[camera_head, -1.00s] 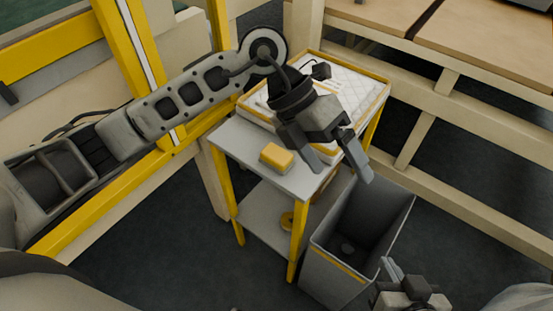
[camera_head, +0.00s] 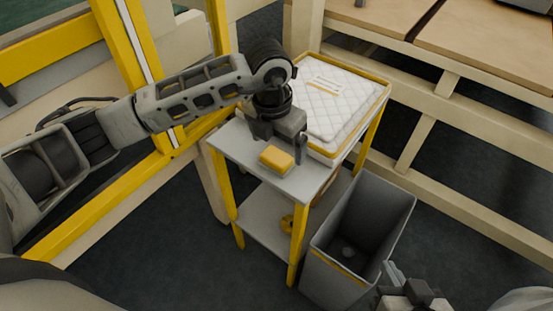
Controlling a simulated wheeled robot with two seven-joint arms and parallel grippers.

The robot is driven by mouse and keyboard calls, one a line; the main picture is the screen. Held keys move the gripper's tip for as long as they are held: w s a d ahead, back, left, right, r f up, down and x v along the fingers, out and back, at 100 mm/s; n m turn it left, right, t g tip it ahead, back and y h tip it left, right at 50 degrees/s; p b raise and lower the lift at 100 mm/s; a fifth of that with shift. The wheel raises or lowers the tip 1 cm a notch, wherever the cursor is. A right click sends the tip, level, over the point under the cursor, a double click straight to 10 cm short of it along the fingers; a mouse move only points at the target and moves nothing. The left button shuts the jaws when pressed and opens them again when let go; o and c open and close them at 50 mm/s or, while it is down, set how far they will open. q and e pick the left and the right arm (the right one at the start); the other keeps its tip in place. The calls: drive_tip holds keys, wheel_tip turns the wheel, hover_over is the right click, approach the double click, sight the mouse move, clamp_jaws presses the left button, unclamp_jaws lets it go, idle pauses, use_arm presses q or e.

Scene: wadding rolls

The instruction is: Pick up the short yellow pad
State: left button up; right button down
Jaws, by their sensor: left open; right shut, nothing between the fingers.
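The short yellow pad (camera_head: 276,159) lies on the grey top of a small yellow-legged stand (camera_head: 233,143), near its front edge. My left gripper (camera_head: 283,141) is open, low over the stand top just behind the pad. One finger shows to the right of the pad; the other is hard to make out. I cannot tell whether the gripper touches the pad. My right gripper (camera_head: 396,275) is shut and empty at the bottom right, beside the grey bin.
A tray of white quilted wadding (camera_head: 340,100) sits on the stand behind the gripper. A tall grey open bin (camera_head: 331,268) stands to its front right. Beige rails (camera_head: 450,190) run at right.

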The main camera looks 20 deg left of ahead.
sight(276, 156)
use_arm(q)
drive_tip(key=f, duration=0.5)
drive_tip(key=shift+w+a+f, duration=0.1)
drive_tip(key=shift+w+a, duration=0.1)
drive_tip(key=shift+w, duration=0.15)
drive_tip(key=c, duration=1.1)
